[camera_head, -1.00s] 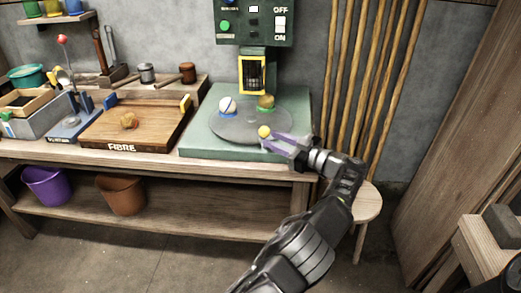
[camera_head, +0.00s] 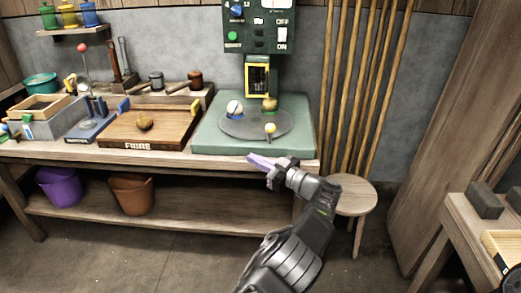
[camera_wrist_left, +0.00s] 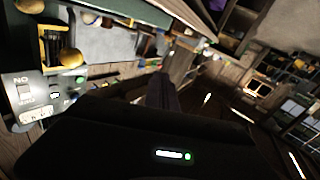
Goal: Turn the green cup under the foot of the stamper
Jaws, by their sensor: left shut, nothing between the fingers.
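The stamper (camera_head: 257,78), a dark green machine with a yellow-framed window, stands at the back of the green base. Below it is a grey round turntable (camera_head: 248,131). The green cup (camera_head: 269,108), with a brownish lump in it, sits at the turntable's back, slightly right of the window. The stamper's foot is not clearly visible. A blue cup (camera_head: 234,115) with a white ball is at the back left. A yellow-topped knob (camera_head: 270,128) stands near the right front. My left gripper (camera_head: 259,160), with purple fingers, is shut and empty, in front of the base and apart from the knob.
A round stool (camera_head: 352,195) and long poles (camera_head: 357,90) stand to the right. Buckets stand on the shelf below.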

